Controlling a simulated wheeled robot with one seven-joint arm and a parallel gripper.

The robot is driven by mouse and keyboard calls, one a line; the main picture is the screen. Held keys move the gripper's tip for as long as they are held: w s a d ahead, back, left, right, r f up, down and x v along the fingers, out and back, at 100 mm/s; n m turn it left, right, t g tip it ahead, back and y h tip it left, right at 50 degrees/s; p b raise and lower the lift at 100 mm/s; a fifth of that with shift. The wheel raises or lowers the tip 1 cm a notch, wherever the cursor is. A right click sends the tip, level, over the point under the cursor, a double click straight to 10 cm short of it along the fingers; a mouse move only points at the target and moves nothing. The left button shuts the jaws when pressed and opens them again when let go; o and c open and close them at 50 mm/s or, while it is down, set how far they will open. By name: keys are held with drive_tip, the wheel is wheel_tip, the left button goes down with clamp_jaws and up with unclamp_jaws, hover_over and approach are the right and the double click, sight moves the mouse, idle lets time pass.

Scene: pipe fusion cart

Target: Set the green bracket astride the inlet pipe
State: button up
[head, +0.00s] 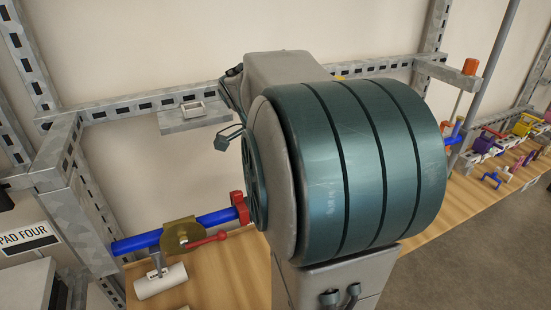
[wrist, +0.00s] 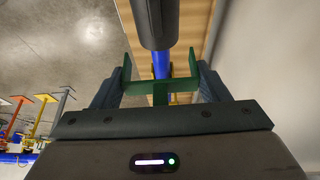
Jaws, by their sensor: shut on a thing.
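The green bracket (wrist: 160,88) is held between the two dark fingers of my gripper (wrist: 158,82) in the wrist view. Its two upright plates stand left and right, joined by a crossbar. A dark grey round pipe section (wrist: 157,25) lies in line with the gap between the plates, with a blue pipe section (wrist: 160,63) beyond it. I cannot tell whether the bracket touches either section. In the head view, a blue pipe (head: 215,217) runs at the left through a brass fitting (head: 182,235) and a red clamp (head: 240,207). My gripper and the bracket are hidden there.
A wooden bench (head: 215,275) runs along the slotted metal frame (head: 85,180). A red lever (head: 207,240) sticks out by the brass fitting. A white pipe piece (head: 160,282) lies below. Coloured fittings (head: 500,145) crowd the bench at the right.

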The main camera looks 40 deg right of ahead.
drive_tip(key=shift+f+b, duration=1.15)
drive_tip(key=shift+f, duration=0.8)
drive_tip(key=shift+f+b, duration=1.5)
drive_tip(key=shift+f+b, duration=0.35)
drive_tip(key=shift+b, duration=0.1)
drive_tip(key=o, duration=1.1)
drive_tip(key=v, duration=1.3)
drive_tip(key=shift+a+r, duration=0.2)
drive_tip(key=shift+r, duration=0.1)
